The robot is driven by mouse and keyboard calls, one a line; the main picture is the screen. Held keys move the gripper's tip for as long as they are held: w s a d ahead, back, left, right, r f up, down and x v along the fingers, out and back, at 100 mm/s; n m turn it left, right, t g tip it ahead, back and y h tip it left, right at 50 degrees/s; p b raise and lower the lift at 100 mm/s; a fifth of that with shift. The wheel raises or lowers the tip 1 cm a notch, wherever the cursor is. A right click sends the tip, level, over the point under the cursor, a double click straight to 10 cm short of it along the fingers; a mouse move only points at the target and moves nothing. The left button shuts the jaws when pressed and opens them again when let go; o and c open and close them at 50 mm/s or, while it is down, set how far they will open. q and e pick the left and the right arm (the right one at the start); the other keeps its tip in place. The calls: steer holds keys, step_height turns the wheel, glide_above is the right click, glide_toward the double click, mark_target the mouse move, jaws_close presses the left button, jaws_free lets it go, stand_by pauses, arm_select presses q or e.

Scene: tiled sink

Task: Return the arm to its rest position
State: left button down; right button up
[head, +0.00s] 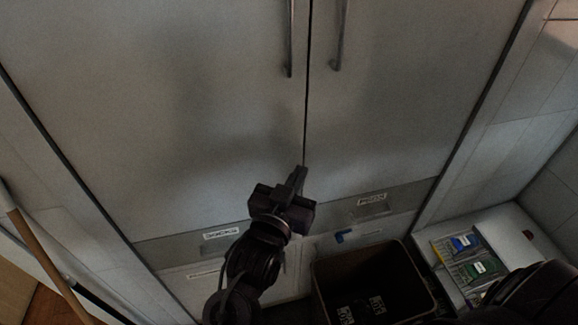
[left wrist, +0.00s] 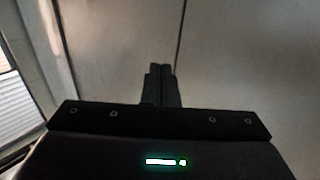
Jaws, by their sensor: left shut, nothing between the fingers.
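My left gripper (head: 298,182) is raised in front of a tall pale two-door cabinet (head: 190,110), near the lower end of the seam between its doors. Its fingers are together with nothing between them. In the left wrist view the closed fingers (left wrist: 160,72) point at the cabinet front, just left of the door seam. I cannot tell how far the fingertips are from the door. Part of a dark arm of mine shows at the lower right of the head view, but the right gripper is out of view.
Two vertical door handles (head: 290,40) and (head: 340,38) hang at the top. A dark open bin (head: 408,262) stands below, right of my arm. A white surface with a tray of blue and green items (head: 466,252) is at right. A wooden pole (head: 45,262) leans at left.

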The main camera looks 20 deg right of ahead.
arm_select(q)
steer(key=s, duration=0.4)
steer(key=w+a+f+n+g+y, duration=0.1)
steer(key=w+a+f+g+y, duration=0.35)
steer(key=f, duration=1.15)
steer(key=s+a+f+n+t+y, duration=0.15)
steer(key=a+f, duration=0.65)
steer(key=f, duration=0.8)
steer(key=s+a+f+n+g+y, duration=0.1)
steer(key=s+a+f+g+y, duration=0.1)
steer(key=s+a+f, duration=0.5)
steer(key=a+f+g+y, duration=0.15)
steer(key=a+f, duration=0.35)
steer(key=f, duration=0.5)
steer(key=s+a+f+n+g+y, duration=0.1)
steer(key=s+a+f, duration=0.4)
steer(key=s, duration=0.4)
steer(key=s+a+f+n+g+y, duration=0.1)
steer(key=s+a+f+g, duration=0.1)
steer(key=s+a+f, duration=0.3)
steer(key=s+a+f+n+g+y, duration=0.1)
steer(key=s+a+f, duration=0.4)
steer(key=s, duration=0.8)
steer(key=a+g, duration=0.1)
steer(key=a, duration=0.2)
steer(key=shift+f+b, duration=0.25)
steer(key=shift+b, duration=0.15)
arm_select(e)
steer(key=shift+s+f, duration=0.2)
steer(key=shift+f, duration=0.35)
